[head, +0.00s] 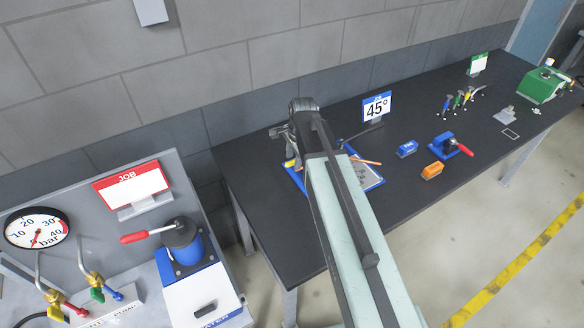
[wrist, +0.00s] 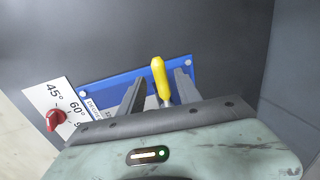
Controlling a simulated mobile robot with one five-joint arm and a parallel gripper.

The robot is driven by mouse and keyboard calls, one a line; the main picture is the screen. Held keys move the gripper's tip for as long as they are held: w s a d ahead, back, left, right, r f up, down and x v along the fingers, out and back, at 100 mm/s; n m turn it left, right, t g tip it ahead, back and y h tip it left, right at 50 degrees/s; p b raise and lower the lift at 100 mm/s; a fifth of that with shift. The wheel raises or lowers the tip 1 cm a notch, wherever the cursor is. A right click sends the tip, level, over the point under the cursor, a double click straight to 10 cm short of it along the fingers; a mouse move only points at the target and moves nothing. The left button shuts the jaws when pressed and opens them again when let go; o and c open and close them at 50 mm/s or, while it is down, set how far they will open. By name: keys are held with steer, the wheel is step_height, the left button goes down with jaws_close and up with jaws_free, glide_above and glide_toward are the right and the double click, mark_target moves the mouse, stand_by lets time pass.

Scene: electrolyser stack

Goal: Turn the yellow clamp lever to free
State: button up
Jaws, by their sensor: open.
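The yellow clamp lever (wrist: 159,76) shows in the wrist view, its handle pointing away from my wrist above a blue plate (wrist: 108,88). My gripper (wrist: 157,84) is open, with one grey finger on each side of the lever and a visible gap on both sides. The lever's lower end and mount are partly hidden by my wrist housing. In the head view my gripper (head: 283,142) is over the left end of the dark bench, and a small yellow part (head: 291,163) shows beside it. My arm hides much of the blue-edged board (head: 298,181) there.
A white angle plate (wrist: 66,104) with a red knob (wrist: 56,118) stands left of the lever. Bare bench (head: 245,190) lies left.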

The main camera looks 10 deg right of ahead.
steer(key=shift+f, duration=0.3)
jaws_close()
stand_by(1.1)
